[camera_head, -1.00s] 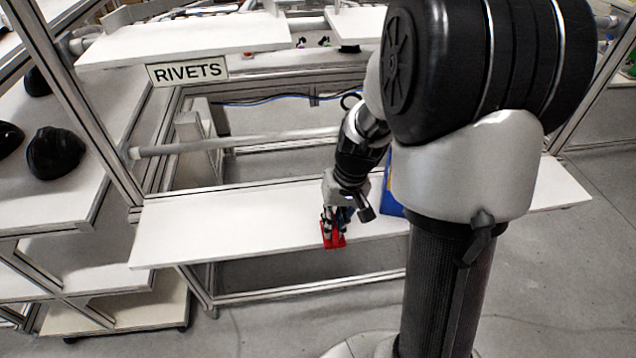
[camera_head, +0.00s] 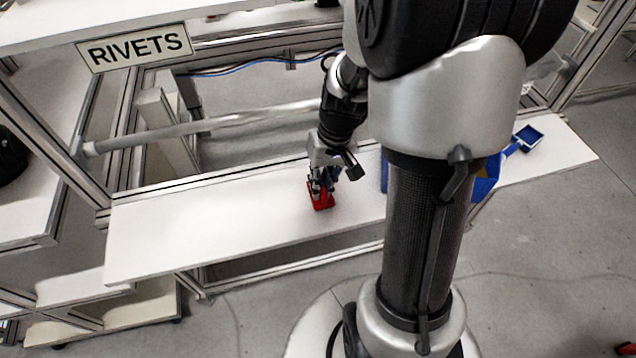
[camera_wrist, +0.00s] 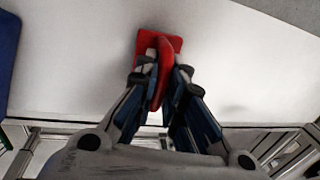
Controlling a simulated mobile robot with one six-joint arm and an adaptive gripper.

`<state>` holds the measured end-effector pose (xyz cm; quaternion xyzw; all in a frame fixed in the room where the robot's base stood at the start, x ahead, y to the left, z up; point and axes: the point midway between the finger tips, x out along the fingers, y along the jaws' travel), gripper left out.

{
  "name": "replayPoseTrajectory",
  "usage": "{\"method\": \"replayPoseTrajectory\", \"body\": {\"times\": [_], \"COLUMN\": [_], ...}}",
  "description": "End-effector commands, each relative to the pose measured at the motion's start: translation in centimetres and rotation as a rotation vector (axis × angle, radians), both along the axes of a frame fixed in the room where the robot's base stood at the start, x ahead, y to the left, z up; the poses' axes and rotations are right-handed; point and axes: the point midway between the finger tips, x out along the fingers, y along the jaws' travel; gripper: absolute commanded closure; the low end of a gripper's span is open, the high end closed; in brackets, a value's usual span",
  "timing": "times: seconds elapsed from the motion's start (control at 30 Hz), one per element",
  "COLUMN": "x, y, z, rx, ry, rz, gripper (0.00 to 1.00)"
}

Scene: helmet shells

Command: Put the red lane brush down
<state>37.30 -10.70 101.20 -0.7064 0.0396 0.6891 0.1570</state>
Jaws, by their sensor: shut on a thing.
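The red lane brush (camera_head: 320,197) is at the white shelf (camera_head: 230,222), near its front edge in the head view. In the wrist view the red brush (camera_wrist: 171,43) shows a flat red plate with a raised red handle between my fingers. My gripper (camera_head: 318,187) is shut on that handle from above; it also shows in the wrist view (camera_wrist: 160,80). I cannot tell whether the brush's underside touches the shelf. The underside of the brush is hidden.
A blue bin (camera_head: 487,178) stands on the shelf to the right, partly behind my arm. The shelf left of the brush is clear. A RIVETS sign (camera_head: 134,47) hangs at the upper left.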

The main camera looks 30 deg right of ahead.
Motion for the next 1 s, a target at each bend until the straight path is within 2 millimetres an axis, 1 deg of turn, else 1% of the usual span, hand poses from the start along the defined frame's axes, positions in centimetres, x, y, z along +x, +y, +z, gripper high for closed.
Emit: {"method": "replayPoseTrajectory", "body": {"times": [0.13,0.27,0.3,0.57,0.87,0.97,1.0], "x": [0.1,0.1,0.0,0.1,0.1,0.1,0.1], "y": [0.0,0.0,0.0,0.0,0.0,0.0,-0.1], "z": [0.1,-0.3,-0.3,-0.2,-0.2,0.4,0.9], "rx": [0.000,0.000,0.000,0.000,0.000,0.000,-0.001], "ry": [-0.001,-0.001,-0.001,-0.001,-0.001,-0.001,-0.003], "rz": [0.000,0.000,0.000,0.000,0.000,0.000,-0.001], "gripper": [1.00,1.00,0.88,0.71,0.70,0.70,0.70]}}
